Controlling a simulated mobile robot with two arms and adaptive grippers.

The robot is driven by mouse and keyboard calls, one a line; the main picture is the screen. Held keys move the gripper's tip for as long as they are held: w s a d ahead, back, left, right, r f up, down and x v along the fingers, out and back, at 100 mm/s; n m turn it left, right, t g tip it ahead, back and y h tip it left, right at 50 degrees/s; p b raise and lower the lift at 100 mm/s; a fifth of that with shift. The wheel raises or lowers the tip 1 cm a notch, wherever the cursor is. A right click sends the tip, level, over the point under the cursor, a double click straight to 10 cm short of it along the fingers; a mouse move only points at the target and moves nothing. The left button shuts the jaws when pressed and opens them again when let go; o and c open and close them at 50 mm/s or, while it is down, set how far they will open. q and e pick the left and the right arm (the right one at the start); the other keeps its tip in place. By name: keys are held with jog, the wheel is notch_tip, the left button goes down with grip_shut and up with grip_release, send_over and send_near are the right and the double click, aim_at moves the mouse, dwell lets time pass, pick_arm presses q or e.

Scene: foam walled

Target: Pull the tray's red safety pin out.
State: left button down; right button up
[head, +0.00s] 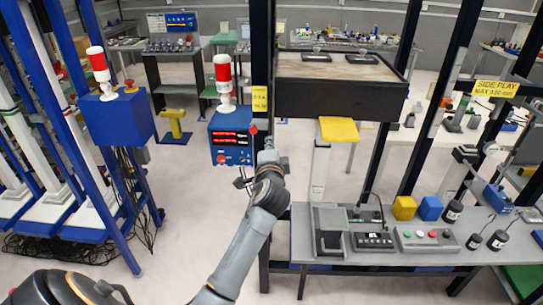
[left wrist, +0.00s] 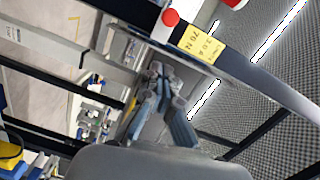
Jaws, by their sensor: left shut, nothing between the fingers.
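The tray (head: 335,101) has a dark front wall and a pale brown inside, and sits high between dark posts. My left gripper (head: 268,146) is in front of the dark post, left of and below the tray. In the left wrist view its fingers (left wrist: 159,72) are together and empty. A small red knob (head: 253,128) shows just above the gripper, under a yellow label. A red knob (left wrist: 170,17) also shows beside a yellow label in the left wrist view, apart from the fingers. I cannot tell whether this is the safety pin. My right gripper is not in view.
A blue box (head: 231,136) with red displays and a red-white beacon (head: 223,80) stands left of my gripper. The dark post (head: 263,60) rises behind it. A grey bench (head: 400,258) with control boxes and bottles is at the lower right.

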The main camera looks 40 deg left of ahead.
pick_arm(q)
jog(key=v, duration=0.4)
jog(key=shift+d+r+b, duration=0.1)
jog(key=shift+d+b, duration=0.3)
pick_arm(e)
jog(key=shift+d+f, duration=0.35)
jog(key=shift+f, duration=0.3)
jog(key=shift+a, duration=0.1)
